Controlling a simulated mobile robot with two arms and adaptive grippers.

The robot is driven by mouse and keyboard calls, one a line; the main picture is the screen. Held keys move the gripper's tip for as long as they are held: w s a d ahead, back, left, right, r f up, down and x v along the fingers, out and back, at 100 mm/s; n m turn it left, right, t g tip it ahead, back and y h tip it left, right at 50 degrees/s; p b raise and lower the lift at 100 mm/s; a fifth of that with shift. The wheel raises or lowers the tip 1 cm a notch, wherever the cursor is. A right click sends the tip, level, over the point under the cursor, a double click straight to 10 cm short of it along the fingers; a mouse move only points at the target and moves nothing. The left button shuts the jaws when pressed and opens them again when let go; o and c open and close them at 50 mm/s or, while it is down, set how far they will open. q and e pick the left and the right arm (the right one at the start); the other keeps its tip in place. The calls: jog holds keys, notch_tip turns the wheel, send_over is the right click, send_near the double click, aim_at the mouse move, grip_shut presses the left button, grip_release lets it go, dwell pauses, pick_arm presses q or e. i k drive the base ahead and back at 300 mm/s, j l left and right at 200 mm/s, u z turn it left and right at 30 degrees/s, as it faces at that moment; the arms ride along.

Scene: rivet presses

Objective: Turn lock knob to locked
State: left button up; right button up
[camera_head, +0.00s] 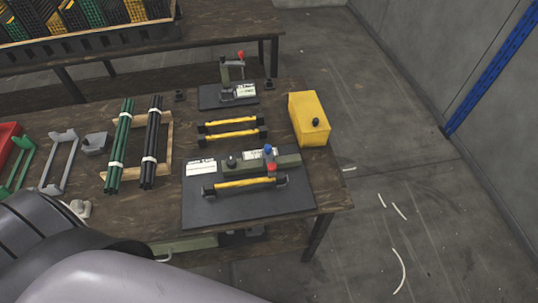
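A rivet press fixture (190,213) on a dark base plate stands at the near right of the wooden table. Its grey-green block carries a black knob (231,161) on the left and a blue knob (268,150) on the right. A red knob (272,167) sits just in front of the blue one. A yellow bar with black ends (245,184) lies along the front of the block. I cannot tell which knob is the lock knob or its setting. Neither gripper shows; only part of my arm is in the lower left.
A yellow box (307,131) with a black knob stands at the right table edge. Behind are two yellow bars (230,122) and a small press (229,95) with a red-tipped lever. Green and black rod bundles (119,142) lie left. Open floor (430,220) lies right.

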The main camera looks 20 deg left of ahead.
aim_at(231, 161)
jog(key=u, duration=0.95)
